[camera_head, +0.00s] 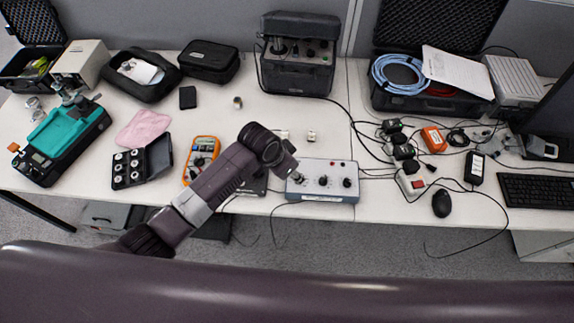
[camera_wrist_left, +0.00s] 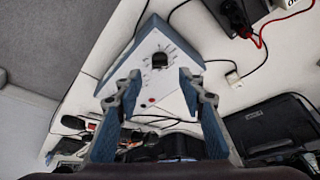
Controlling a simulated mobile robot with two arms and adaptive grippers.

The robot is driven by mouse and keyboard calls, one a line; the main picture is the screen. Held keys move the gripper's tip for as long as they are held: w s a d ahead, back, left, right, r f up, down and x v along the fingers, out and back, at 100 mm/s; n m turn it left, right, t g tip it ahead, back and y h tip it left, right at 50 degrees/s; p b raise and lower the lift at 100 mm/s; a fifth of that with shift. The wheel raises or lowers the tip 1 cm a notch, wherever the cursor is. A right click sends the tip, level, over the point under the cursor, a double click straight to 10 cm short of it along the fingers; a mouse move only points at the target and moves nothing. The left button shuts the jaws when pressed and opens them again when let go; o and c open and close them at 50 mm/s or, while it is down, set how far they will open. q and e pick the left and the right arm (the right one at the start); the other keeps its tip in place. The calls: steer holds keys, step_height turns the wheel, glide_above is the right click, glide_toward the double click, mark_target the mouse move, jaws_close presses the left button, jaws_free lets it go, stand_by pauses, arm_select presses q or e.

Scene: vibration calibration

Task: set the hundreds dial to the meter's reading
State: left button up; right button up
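A blue-sided dial box (camera_head: 322,196) with a pale top sits near the table's front edge. Its middle knob (camera_head: 322,181) and right knob (camera_head: 347,183) are dark; its left end is partly covered by my left arm. An orange multimeter (camera_head: 201,150) lies left of the arm; its reading is too small to make out. My left gripper (camera_wrist_left: 160,86) is open over the box in the left wrist view. One black knob (camera_wrist_left: 160,60) with scale marks shows just beyond and between the fingertips, with nothing held. I cannot tell which dial is the hundreds one. My right gripper is not in view.
Cables and small adapters (camera_head: 402,151) crowd the table right of the box, with a mouse (camera_head: 442,203) and keyboard (camera_head: 543,190). A black case of weights (camera_head: 143,162) lies left of the multimeter. A dark instrument case (camera_head: 298,73) stands behind. Some table behind the box is clear.

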arm_select(q)
steer(key=v, duration=0.6)
stand_by(0.4)
